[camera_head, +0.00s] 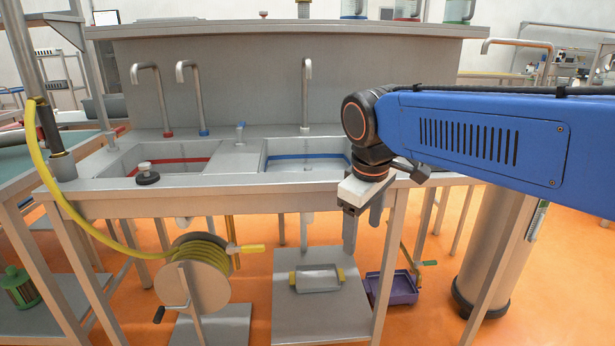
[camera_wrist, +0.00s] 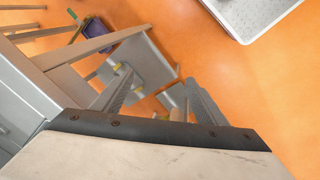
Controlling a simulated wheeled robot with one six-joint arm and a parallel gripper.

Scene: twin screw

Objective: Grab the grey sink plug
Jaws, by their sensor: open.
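The grey sink plug (camera_head: 147,174), a dark round base with a light grey knob on top, sits upright at the front rim of the left basin in the head view. The wrist view also shows the open fingers (camera_wrist: 160,100) over the floor and lower shelf. The plug does not show in the wrist view.
The metal sink counter (camera_head: 225,183) has a left basin with a red stripe (camera_head: 185,160) and a right basin with a blue stripe (camera_head: 300,156). Tall taps (camera_head: 306,90) stand behind them. A yellow hose (camera_head: 75,215) hangs at the left. A purple tray (camera_head: 397,287) lies low.

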